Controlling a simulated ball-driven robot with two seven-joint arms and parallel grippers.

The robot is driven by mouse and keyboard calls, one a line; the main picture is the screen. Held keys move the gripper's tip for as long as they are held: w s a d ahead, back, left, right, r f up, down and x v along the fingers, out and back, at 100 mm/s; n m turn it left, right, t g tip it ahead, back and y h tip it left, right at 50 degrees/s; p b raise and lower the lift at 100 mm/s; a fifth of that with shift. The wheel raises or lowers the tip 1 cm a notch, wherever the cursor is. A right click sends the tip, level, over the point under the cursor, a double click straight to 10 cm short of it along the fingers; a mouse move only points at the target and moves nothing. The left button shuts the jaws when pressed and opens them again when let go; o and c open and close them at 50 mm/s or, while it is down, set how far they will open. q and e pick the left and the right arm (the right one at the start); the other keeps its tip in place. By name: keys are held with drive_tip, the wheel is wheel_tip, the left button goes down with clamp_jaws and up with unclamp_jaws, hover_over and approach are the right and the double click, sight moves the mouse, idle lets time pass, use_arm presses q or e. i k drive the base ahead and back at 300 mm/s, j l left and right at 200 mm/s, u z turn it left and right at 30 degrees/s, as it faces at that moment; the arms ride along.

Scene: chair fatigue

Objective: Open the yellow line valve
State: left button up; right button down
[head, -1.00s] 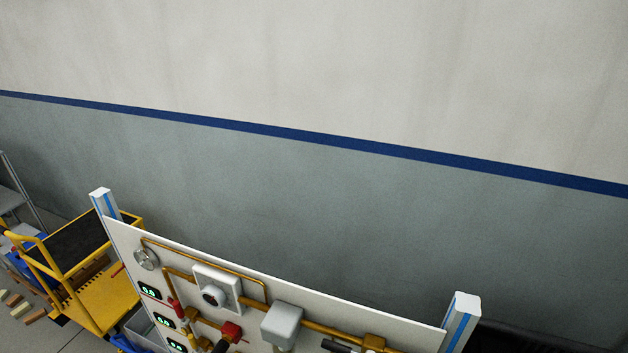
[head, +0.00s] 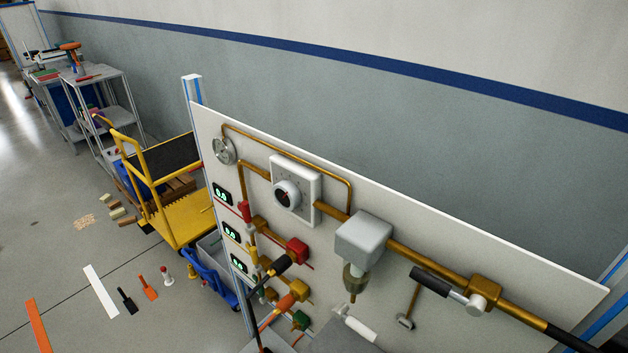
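A white upright panel (head: 420,245) carries brass-yellow pipes, valves and gauges. A yellow-brown pipe (head: 415,260) runs along its upper part to a brass valve block (head: 486,288) at the right. A lever with a black grip (head: 431,281) and silver hub points left from that block, roughly along the pipe. Lower left are a red valve block (head: 297,250) with a black-gripped lever (head: 278,267), an orange part (head: 285,303) and a green part (head: 301,320). A small yellow part (head: 265,262) is partly hidden there. No label names the yellow line. Neither gripper shows.
The panel has a round gauge (head: 223,150), a dial (head: 288,194), a grey box (head: 363,238) and several small green displays (head: 222,194). A yellow cart (head: 185,215) stands left behind it. Loose items lie on the floor; a grey shelf cart (head: 105,95) stands farther back.

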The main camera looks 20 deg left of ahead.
sight(255, 259)
drive_tip(key=u, duration=1.1)
